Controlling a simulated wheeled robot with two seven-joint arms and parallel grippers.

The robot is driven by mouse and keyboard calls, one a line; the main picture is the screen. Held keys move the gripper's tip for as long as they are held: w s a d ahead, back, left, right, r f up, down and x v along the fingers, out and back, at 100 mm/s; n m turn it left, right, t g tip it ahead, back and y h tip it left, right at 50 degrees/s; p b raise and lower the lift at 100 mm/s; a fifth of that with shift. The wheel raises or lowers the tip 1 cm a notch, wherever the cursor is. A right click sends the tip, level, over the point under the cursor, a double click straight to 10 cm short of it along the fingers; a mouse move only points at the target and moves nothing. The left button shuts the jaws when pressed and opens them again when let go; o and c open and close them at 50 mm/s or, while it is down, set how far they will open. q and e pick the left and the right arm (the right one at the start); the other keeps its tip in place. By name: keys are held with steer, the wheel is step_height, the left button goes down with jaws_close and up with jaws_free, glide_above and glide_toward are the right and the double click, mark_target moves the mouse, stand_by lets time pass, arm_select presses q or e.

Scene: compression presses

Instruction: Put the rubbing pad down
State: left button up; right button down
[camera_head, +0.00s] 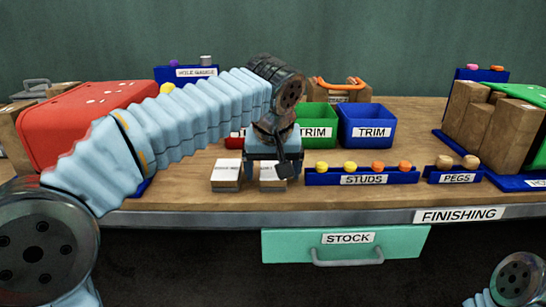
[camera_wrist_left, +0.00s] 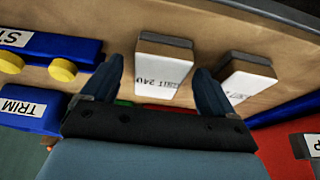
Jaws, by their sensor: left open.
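Two rubbing pads, wooden blocks with white printed faces, lie side by side near the front edge of the table. The right pad (camera_head: 272,178) is partly hidden behind my left gripper (camera_head: 274,160); the left pad (camera_head: 226,176) is clear. In the left wrist view, the pad with the "240" print (camera_wrist_left: 163,68) shows between the two fingertips of my open left gripper (camera_wrist_left: 158,78), with gaps on both sides. The other pad (camera_wrist_left: 246,77) is outside the fingers. My right gripper is not in view.
A blue STUDS rack (camera_head: 362,177) with yellow and orange studs is close on the right, then a PEGS rack (camera_head: 455,174). Green (camera_head: 318,116) and blue (camera_head: 366,124) TRIM bins stand behind. A red-topped press (camera_head: 85,115) is at left. The STOCK drawer (camera_head: 345,246) is below.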

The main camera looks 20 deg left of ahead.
arm_select(q)
steer(key=v, duration=1.1)
steer(key=shift+s+r, duration=0.25)
steer(key=shift+r, duration=0.1)
